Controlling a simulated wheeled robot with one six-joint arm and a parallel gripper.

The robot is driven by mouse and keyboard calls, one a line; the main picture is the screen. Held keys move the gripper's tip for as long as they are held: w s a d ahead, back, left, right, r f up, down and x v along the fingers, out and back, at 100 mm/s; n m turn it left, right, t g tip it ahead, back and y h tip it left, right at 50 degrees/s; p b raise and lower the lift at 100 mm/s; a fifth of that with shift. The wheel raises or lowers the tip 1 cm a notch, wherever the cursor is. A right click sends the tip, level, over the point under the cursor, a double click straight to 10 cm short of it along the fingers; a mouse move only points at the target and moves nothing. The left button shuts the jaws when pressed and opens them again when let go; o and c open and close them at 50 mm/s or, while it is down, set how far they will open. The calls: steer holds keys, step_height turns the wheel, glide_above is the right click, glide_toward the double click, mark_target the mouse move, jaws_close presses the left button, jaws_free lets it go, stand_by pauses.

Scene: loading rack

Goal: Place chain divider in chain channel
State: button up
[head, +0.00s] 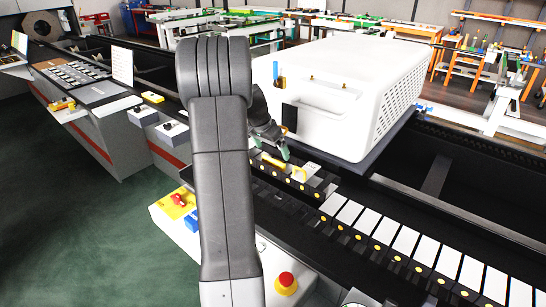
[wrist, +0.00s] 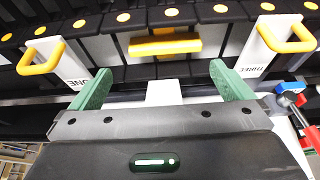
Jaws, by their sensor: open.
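My gripper (wrist: 165,67) is open and empty, with green fingers spread on either side of a yellow handle (wrist: 165,44). The handle lies just beyond the fingertips, and I see no contact. A white labelled piece (wrist: 161,92) shows between the fingers. Two white dividers with yellow handles stand at the left (wrist: 45,58) and right (wrist: 268,45) of the wrist view. In the head view my gripper (head: 283,147) is partly hidden by my arm, above yellow handles (head: 298,173). The black chain channel (head: 325,217) with orange-yellow dots runs toward the lower right.
Several white plates (head: 388,230) sit in a row along the channel. A large white housing (head: 345,95) stands close behind my gripper. A red button (head: 286,281) is on the near panel. A red and blue fitting (wrist: 290,92) is right of my gripper.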

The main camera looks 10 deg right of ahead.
steer(key=v, duration=0.6)
steer(key=shift+a, duration=0.25)
steer(key=shift+w, duration=0.1)
steer(key=shift+c, duration=0.2)
stand_by(0.6)
